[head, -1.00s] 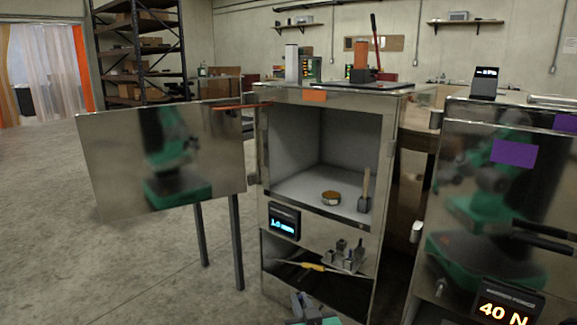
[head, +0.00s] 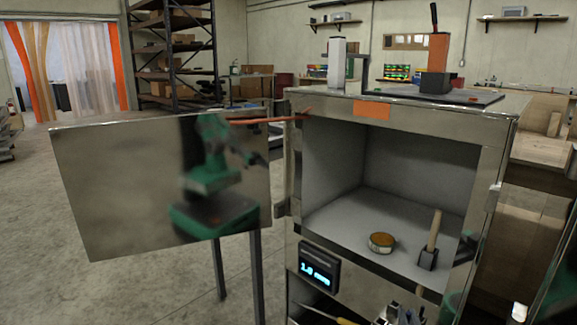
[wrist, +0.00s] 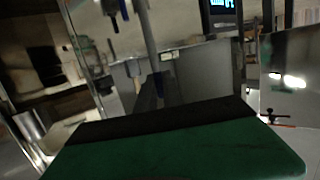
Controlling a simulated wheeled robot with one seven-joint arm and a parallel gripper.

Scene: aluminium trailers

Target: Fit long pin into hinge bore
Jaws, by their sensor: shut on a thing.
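The hinged door panel (head: 150,190) stands swung open at the cabinet's left side in the head view. A hinge knuckle (head: 281,208) shows at the cabinet's left edge; its bore is too small to make out. My gripper (wrist: 158,102) shows in the wrist view as a green body with a dark edge; its fingertips are mostly hidden. It is shut on a slim grey rod (wrist: 149,50), which looks like the long pin and rises from behind the dark edge.
The open cabinet (head: 400,125) holds a round tin (head: 382,242) and a wooden-handled tool (head: 433,238). Below are a display (head: 319,266) and a yellow-handled tool (head: 330,314). Floor (head: 30,225) at left is clear.

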